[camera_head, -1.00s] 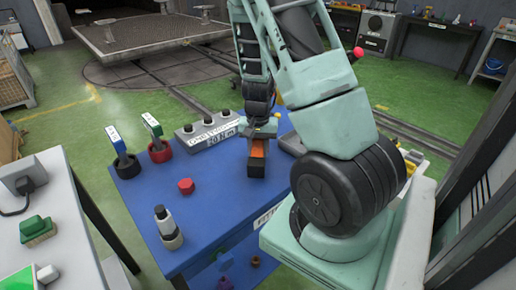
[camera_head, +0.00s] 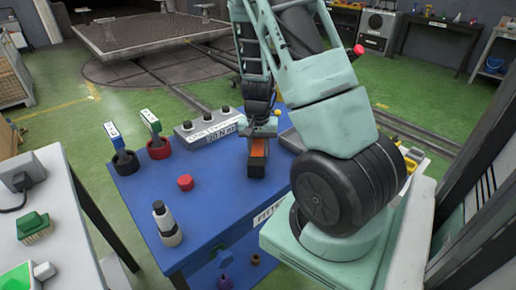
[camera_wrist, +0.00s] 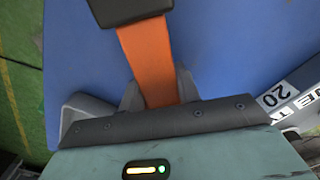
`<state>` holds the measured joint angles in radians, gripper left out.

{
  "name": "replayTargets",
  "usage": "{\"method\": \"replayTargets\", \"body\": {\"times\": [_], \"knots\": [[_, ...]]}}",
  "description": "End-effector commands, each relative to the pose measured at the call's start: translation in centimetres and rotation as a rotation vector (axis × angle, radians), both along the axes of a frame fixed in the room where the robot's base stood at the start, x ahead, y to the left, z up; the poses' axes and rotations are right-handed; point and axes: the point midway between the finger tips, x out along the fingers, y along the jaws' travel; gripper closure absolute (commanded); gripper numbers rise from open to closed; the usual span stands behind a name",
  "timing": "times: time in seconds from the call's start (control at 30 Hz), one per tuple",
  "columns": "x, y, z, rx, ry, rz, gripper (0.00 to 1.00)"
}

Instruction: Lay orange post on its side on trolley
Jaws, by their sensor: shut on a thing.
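The orange post (camera_head: 257,155) has an orange shaft and a dark block at its lower end. It looks upright on or just above the blue trolley (camera_head: 205,205); I cannot tell which. My gripper (camera_head: 262,132) points down and is shut on the post's upper part. In the wrist view the orange post (camera_wrist: 150,60) runs up from between the fingers of my gripper (camera_wrist: 135,95) to its dark end, with the blue trolley top (camera_wrist: 220,40) behind. The fingertips are partly hidden.
On the trolley are a grey box with several knobs (camera_head: 208,130), a red-based holder (camera_head: 159,149), a black-based holder (camera_head: 125,163), a red knob (camera_head: 185,182) and a black-and-white bottle-like item (camera_head: 167,225). The trolley's front middle is clear. A white table (camera_head: 60,225) stands left.

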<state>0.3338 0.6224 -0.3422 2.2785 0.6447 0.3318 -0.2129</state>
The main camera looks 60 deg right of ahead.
Motion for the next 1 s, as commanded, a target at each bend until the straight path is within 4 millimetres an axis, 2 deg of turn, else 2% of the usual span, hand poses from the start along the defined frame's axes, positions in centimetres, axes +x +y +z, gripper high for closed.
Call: {"method": "replayTargets", "body": {"times": [0.17, 0.2, 0.3, 0.57, 0.67, 0.77, 1.0], "knots": [[0.0, 0.0, -0.3, 0.000, 0.000, 0.000, 1.00], [0.0, 0.0, -0.3, -0.001, -0.001, 0.000, 0.65], [0.0, 0.0, -0.2, -0.001, -0.001, 0.000, 0.42], [0.0, 0.0, -0.2, 0.000, 0.000, 0.000, 0.42], [0.1, 0.0, 0.3, -0.001, -0.002, 0.002, 0.42], [0.1, 0.0, 1.6, -0.002, -0.002, 0.002, 0.42], [0.2, 0.0, 7.1, -0.004, -0.006, 0.004, 0.42]]}}
